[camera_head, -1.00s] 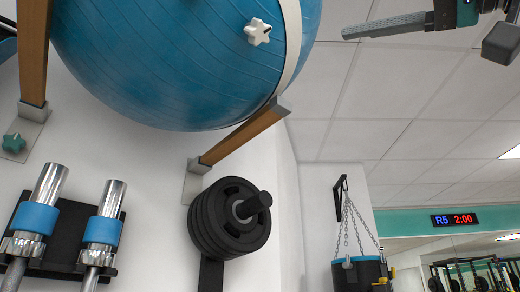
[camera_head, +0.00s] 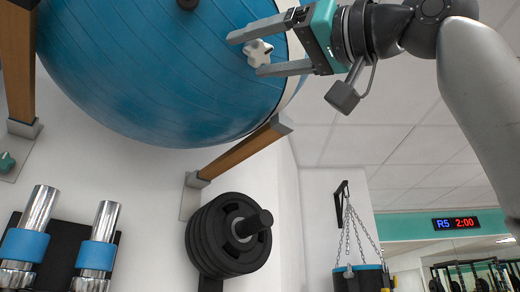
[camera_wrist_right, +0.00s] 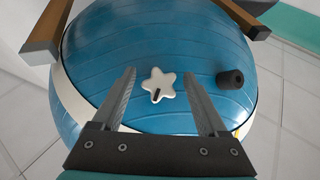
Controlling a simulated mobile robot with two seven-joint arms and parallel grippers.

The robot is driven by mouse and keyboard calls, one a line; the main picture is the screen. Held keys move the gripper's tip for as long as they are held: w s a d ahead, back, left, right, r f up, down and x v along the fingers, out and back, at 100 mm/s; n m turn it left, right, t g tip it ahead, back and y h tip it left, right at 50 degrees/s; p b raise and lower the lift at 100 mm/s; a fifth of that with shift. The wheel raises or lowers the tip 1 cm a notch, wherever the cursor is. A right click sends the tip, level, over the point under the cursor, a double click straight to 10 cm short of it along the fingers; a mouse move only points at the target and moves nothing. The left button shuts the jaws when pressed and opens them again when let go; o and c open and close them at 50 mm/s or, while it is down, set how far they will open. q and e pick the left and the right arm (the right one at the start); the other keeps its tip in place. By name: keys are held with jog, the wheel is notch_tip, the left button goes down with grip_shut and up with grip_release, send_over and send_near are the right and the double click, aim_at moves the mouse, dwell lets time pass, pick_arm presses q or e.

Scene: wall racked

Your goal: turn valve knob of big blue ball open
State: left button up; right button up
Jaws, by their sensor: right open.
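The big blue ball (camera_head: 150,75) rests on wooden wall brackets in the upper left of the head view and fills much of the right wrist view (camera_wrist_right: 110,50). Its white star-shaped valve knob (camera_head: 258,53) sits on the ball's surface; the knob also shows in the right wrist view (camera_wrist_right: 159,86) with a dark mark on it. My right gripper (camera_head: 247,53) is open, with one finger above and one below the knob in the head view. In the wrist view the knob lies between the two fingers, with a gap on each side. My left gripper is not seen.
A black plug (camera_wrist_right: 230,78) sits on the ball right of the knob in the wrist view. A wooden bracket arm (camera_head: 240,145) runs under the ball. Black weight plates (camera_head: 228,236) hang below it. Chromed dumbbell handles (camera_head: 98,240) stand lower left. A punching bag (camera_head: 360,278) hangs at the back.

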grip_shut()
dwell(0.6)
